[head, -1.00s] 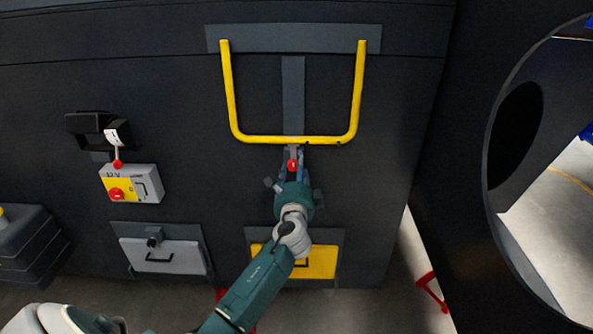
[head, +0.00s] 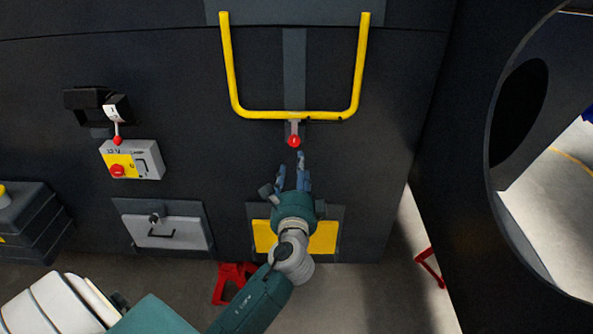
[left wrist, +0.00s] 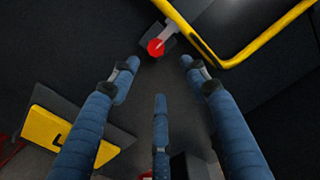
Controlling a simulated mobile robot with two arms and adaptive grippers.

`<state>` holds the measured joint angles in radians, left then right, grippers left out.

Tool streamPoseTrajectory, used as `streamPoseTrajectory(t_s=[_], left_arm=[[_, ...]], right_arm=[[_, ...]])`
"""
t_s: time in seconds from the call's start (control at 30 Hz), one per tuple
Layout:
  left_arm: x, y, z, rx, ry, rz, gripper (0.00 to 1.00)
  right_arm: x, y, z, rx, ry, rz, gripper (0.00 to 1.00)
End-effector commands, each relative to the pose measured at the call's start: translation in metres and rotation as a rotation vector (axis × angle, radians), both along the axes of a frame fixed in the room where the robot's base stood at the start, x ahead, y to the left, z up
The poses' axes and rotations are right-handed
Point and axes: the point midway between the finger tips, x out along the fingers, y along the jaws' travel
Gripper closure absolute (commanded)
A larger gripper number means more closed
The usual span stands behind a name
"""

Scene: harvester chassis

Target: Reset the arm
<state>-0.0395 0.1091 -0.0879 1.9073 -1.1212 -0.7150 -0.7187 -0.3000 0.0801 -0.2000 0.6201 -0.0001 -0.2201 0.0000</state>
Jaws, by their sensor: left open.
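My left gripper (head: 293,178) is open and empty in front of the dark chassis panel. In the head view it is just below a red-knobbed lever (head: 294,141), with a gap between fingertips and knob. The lever hangs under the bottom bar of a yellow U-shaped bar (head: 290,114). In the left wrist view the gripper's blue fingers (left wrist: 160,100) are spread with nothing between them, and the red knob (left wrist: 156,47) lies beyond them. My right gripper is not in view.
A yellow panel (head: 264,237) is behind my left wrist. To the left are a switch box (head: 148,158) with a red knob, another red-tipped lever (head: 117,128) and a grey hatch (head: 170,232). A large round opening (head: 492,200) is at the right.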

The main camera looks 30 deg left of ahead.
Motion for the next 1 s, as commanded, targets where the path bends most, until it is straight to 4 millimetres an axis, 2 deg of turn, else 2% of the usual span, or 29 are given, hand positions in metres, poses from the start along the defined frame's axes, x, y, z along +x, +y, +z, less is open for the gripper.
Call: streamPoseTrajectory(t_s=[0.37,0.47,0.57,0.67,0.7,0.77,0.8,0.87,0.9,0.97,1.0], left_arm=[[0.001,0.000,-0.001,-0.001,0.001,-0.001,0.54],[0.002,-0.002,-0.017,-0.020,0.018,-0.009,0.54],[0.004,-0.009,-0.060,-0.076,0.064,-0.032,0.54],[0.002,-0.020,-0.129,-0.175,0.136,-0.064,0.54],[-0.001,-0.026,-0.160,-0.223,0.170,-0.075,0.54],[-0.009,-0.034,-0.205,-0.297,0.217,-0.085,0.54],[-0.015,-0.039,-0.235,-0.346,0.250,-0.090,0.54],[-0.028,-0.047,-0.279,-0.421,0.296,-0.089,0.54],[-0.038,-0.053,-0.308,-0.473,0.326,-0.087,0.54],[-0.055,-0.060,-0.350,-0.551,0.371,-0.077,0.54],[-0.069,-0.065,-0.378,-0.604,0.401,-0.066,0.54]], right_arm=[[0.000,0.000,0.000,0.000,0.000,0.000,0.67],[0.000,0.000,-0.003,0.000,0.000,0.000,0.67],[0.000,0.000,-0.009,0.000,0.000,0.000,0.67],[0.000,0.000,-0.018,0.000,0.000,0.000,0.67],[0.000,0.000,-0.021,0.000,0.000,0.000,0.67],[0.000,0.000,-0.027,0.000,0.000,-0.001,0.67],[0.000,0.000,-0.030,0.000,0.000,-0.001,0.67],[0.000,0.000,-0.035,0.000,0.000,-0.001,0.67],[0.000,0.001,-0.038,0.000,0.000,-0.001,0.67],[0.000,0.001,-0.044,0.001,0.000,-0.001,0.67],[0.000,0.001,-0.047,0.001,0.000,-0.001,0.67]])
